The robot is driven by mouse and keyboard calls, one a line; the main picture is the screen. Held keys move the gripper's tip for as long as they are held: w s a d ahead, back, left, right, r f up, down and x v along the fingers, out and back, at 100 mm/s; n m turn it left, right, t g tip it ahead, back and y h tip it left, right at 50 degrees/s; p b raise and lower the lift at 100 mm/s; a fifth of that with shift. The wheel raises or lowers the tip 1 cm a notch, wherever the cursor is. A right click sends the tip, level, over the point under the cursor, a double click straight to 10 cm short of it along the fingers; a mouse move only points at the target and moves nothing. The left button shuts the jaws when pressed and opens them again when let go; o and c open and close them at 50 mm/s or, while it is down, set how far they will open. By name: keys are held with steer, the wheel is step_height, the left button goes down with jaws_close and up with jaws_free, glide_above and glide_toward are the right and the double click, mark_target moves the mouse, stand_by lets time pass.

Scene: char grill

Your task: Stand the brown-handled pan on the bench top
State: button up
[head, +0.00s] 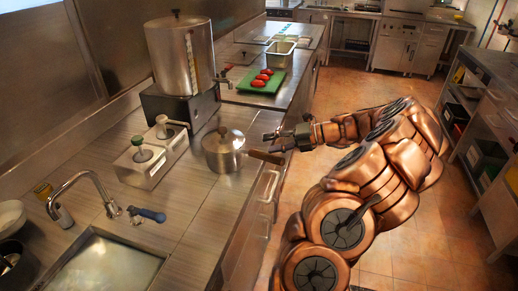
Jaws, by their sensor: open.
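The brown-handled pan (223,152) is a shiny metal pan with a lid and a dark knob. It sits upright on the bench top (190,215), near the bench's right edge. Its brown handle (266,157) points right, out towards the edge. My gripper (268,142) is open and lies just above and beside the handle, with its fingers pointing left. I cannot tell whether a finger touches the handle. My copper-coloured arm reaches in from the right, over the floor.
A large steel urn (182,60) stands behind the pan. A two-well dispenser unit (152,155) is to its left. A green board (261,82) with several red items lies farther back. A sink (105,265) with a tap is front left. Bare bench lies in front of the pan.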

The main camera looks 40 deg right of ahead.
steer(key=shift+b+v, duration=0.35)
steer(key=shift+v, duration=2.1)
